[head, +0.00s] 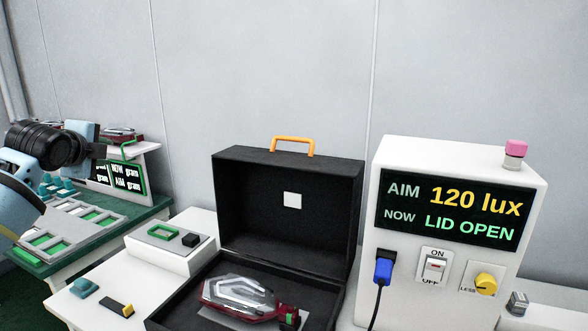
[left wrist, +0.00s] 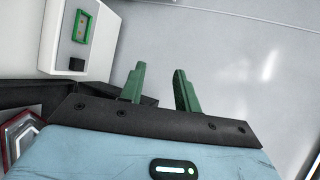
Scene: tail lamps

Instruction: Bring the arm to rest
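My left gripper (head: 134,148) is at the upper left of the head view, raised above the green-topped side table. In the left wrist view its two green fingers (left wrist: 159,70) stand apart with nothing between them. The gripper is open and empty, with grey wall behind it. A red and clear tail lamp (head: 240,297) lies in the open black case (head: 230,200), well to the right of my left gripper. Part of the lamp shows at the left edge of the left wrist view (left wrist: 18,132). My right gripper is not in view.
A white meter box (head: 450,275) reads "AIM 120 lux" and "NOW LID OPEN"; a blue plug with a cable sits in it. A white block (head: 165,262) with a green frame stands left of the case. The side table (head: 95,248) holds trays and a screen.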

